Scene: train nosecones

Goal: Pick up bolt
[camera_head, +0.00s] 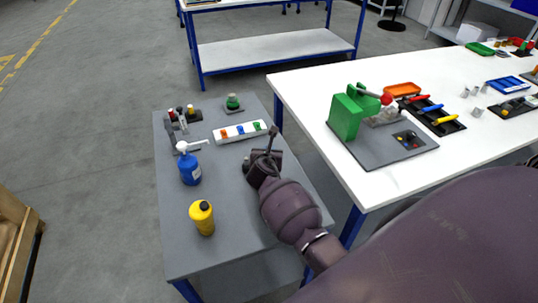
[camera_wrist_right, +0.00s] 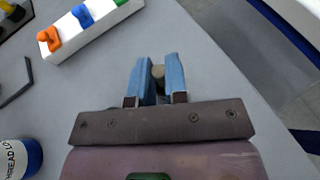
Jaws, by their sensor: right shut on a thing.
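My right gripper (camera_head: 268,150) is over the grey table, near its right edge and just in front of the white block with coloured clips. In the wrist view, the right gripper (camera_wrist_right: 158,78) has its two blue fingers shut on a small greyish-tan round-ended piece, which looks like the bolt (camera_wrist_right: 158,72). Only its end shows between the fingertips; the rest is hidden. The bolt cannot be made out clearly in the head view. I cannot tell whether it touches the table. My left gripper is in neither view.
The white clip block (camera_head: 239,132) lies just beyond the gripper. A taller white table (camera_head: 300,90) with a green press (camera_head: 350,112) is at right. The grey table's front is clear.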

